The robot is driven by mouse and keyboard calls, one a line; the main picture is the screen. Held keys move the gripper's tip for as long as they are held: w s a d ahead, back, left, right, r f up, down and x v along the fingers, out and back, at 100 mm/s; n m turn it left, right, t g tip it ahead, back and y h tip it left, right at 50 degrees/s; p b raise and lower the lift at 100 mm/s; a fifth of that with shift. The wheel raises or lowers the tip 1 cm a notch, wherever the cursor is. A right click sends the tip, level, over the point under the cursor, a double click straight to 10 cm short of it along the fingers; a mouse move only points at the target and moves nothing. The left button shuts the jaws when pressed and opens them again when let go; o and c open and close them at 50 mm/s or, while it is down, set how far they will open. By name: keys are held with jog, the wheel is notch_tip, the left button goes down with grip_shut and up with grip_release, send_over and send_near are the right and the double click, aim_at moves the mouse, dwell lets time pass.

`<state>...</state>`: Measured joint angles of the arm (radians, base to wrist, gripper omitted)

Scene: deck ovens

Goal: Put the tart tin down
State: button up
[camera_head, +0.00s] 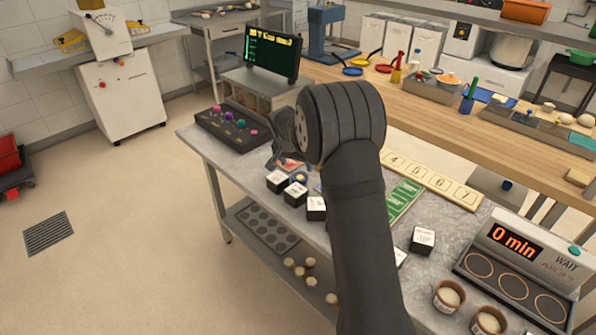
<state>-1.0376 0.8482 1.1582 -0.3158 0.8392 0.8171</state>
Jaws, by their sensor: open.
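My gripper (279,150) is over the left part of the grey steel table (222,164), partly hidden behind my own wrist. It is open, and I see nothing held between its fingers. I cannot make out a tart tin at the gripper; my arm covers that part of the table. Two brown round cups with pale filling, one nearer the timer (448,297) and one at the bottom edge (488,321), stand at the table's right. I cannot tell whether either is the tart tin.
Small black-and-white blocks (277,181) stand just below the gripper. A dark box with coloured knobs (232,126) is to its left. A numbered strip (435,180) and green cards (404,197) lie right of my arm. A muffin pan (262,225) lies on the lower shelf.

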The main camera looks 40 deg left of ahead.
aim_at(301, 180)
jog(key=v, duration=0.4)
jog(key=shift+f, duration=0.1)
jog(key=x, duration=1.2)
jog(key=shift+r, duration=1.45)
